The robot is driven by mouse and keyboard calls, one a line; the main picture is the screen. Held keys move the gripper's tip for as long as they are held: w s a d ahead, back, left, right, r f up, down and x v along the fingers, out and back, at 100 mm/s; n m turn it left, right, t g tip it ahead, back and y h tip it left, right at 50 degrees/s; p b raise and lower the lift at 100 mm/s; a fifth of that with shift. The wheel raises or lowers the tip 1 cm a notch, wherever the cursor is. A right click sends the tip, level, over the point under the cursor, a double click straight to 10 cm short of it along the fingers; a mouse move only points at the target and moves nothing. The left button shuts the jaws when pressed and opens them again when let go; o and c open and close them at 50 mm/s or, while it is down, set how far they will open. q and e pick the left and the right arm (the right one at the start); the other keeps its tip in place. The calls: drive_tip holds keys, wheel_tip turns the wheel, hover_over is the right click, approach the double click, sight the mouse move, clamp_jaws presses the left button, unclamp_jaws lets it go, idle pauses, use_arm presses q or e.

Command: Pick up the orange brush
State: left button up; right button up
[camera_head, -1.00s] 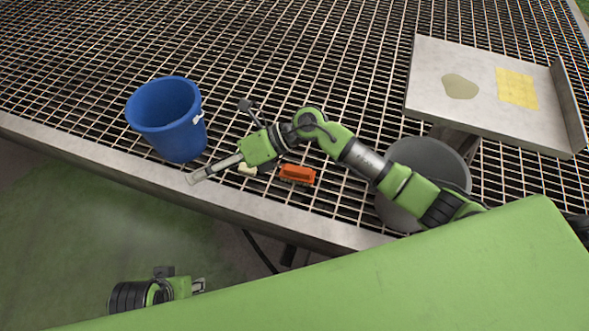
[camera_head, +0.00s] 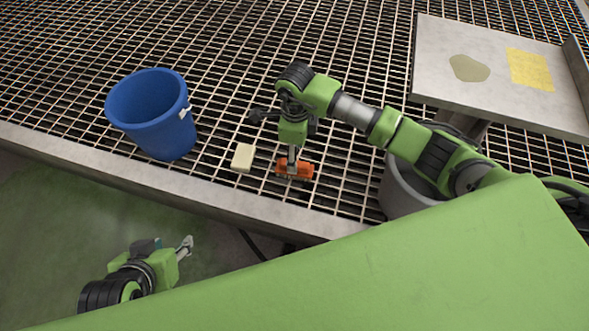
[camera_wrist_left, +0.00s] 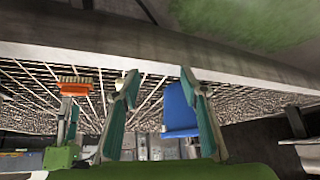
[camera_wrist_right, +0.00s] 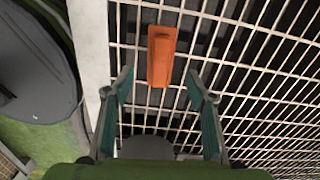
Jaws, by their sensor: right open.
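The orange brush (camera_head: 303,170) lies on the metal grating near its front edge. My right gripper (camera_head: 292,166) points down at the brush and covers part of it in the head view. In the right wrist view the brush (camera_wrist_right: 163,55) shows just beyond and between the spread fingertips (camera_wrist_right: 159,82), not gripped. In the left wrist view the brush (camera_wrist_left: 74,90) shows at the left, beside my right gripper. My left gripper (camera_head: 187,245) is away at the lower left, off the grating. Its fingers (camera_wrist_left: 160,80) are apart and empty in its wrist view.
A cream block (camera_head: 242,157) lies just left of the brush. A blue bucket (camera_head: 160,125) stands farther left. A grey bucket (camera_head: 396,190) stands to the right, partly behind my right arm. A metal tray (camera_head: 435,70) with a yellow patch is at upper right.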

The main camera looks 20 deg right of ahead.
sight(305, 170)
drive_tip(key=shift+f, duration=1)
wheel_tip(305, 170, down, 4)
drive_tip(key=shift+w+a+f+b, duration=0.1)
drive_tip(key=shift+f+b, duration=0.15)
drive_tip(key=shift+b, duration=0.75)
drive_tip(key=shift+f, duration=0.15)
use_arm(q)
drive_tip(key=w+d+r+t+h, duration=0.1)
drive_tip(key=w+d+r+t, duration=0.2)
drive_tip(key=w+r+t, duration=0.2)
drive_tip(key=w+r, duration=0.3)
drive_tip(key=w, duration=0.1)
drive_tip(key=shift+w+d+t+h, duration=0.15)
drive_tip(key=shift+d+t+h, duration=0.15)
drive_tip(key=shift+t, duration=0.1)
use_arm(e)
drive_tip(key=c, duration=1.2)
